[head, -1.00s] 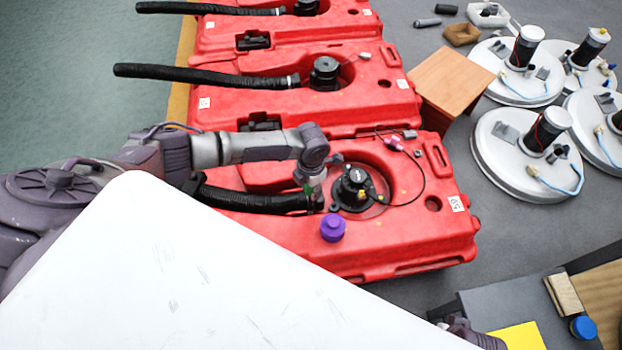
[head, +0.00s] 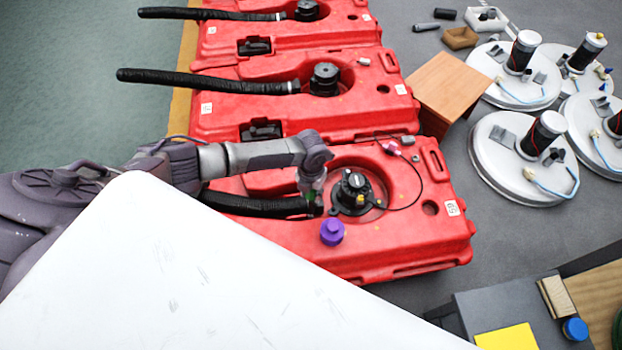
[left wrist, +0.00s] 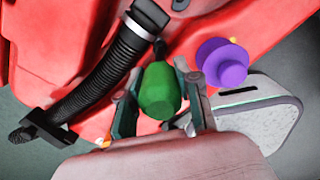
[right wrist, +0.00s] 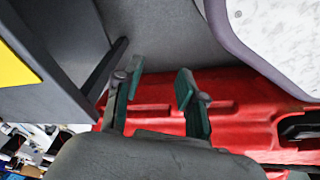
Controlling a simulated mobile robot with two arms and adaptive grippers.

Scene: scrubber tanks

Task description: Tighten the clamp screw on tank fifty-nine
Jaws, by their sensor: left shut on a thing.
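The red tank (head: 400,248) with a label reading 59 (head: 452,208) is nearest in the head view. Its black hose (head: 255,206) ends beside the round black cap (head: 352,193). My left gripper (head: 312,190) is over that hose end. In the left wrist view, the left gripper (left wrist: 158,100) is shut on a green-handled tool (left wrist: 160,90); its dark shaft points toward the hose end fitting (left wrist: 148,18). The clamp screw is too small to make out, and I cannot tell whether the tip touches it. My right gripper (right wrist: 155,95) is open and empty in the right wrist view.
A purple knob-like piece (head: 332,231) sits on the tank near the hose end. Other red tanks (head: 225,118) stand behind. A wooden box (head: 450,85), white round lids (head: 515,155) and a grey bench (head: 500,305) with a yellow sheet are to the right.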

